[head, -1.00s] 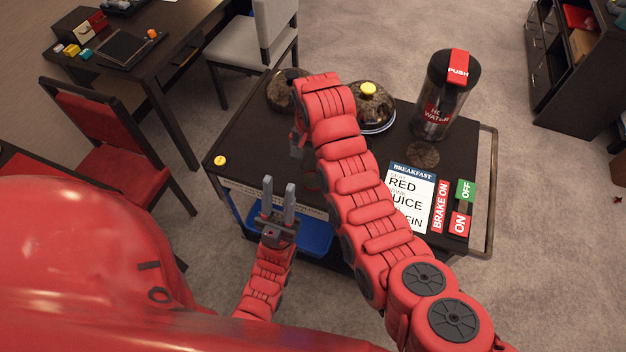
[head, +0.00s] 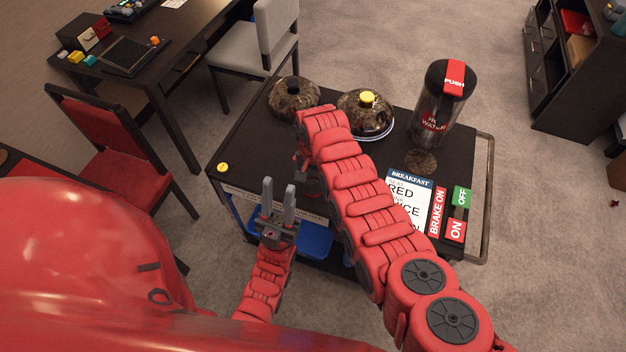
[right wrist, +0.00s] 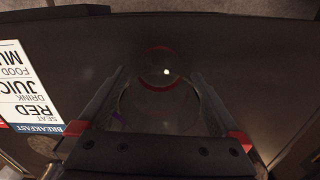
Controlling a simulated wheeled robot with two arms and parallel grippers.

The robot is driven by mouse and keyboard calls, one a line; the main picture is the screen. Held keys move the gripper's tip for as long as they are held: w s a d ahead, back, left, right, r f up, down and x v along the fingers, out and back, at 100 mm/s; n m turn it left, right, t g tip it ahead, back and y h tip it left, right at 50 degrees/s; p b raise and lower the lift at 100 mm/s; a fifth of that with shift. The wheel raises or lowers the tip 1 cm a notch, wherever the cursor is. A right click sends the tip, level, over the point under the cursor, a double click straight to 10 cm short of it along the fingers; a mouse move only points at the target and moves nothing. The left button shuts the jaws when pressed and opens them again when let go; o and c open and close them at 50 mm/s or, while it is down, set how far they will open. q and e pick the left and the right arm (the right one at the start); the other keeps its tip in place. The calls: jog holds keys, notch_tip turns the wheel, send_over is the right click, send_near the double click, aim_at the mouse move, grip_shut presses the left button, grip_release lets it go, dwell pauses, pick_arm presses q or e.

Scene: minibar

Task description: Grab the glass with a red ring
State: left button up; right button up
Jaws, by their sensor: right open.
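A clear glass with a red ring (right wrist: 160,85) shows in the right wrist view, on the dark cart top between the fingers of my right gripper (right wrist: 160,74). The gripper is open, with one finger on each side of the glass; I cannot tell whether they touch it. In the head view my right arm hides most of the right gripper and the glass. My left gripper (head: 278,190) is open and empty at the front edge of the cart.
The cart top (head: 255,140) bears two domed dishes (head: 293,92) (head: 365,114), a hot water flask (head: 438,110), a breakfast card (head: 408,200) and brake labels (head: 438,212). A blue bin (head: 312,240) is below. A red chair (head: 100,130) stands left.

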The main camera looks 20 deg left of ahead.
jog(key=c, duration=1.3)
jog(key=shift+w+r, duration=0.1)
jog(key=shift+r, duration=0.05)
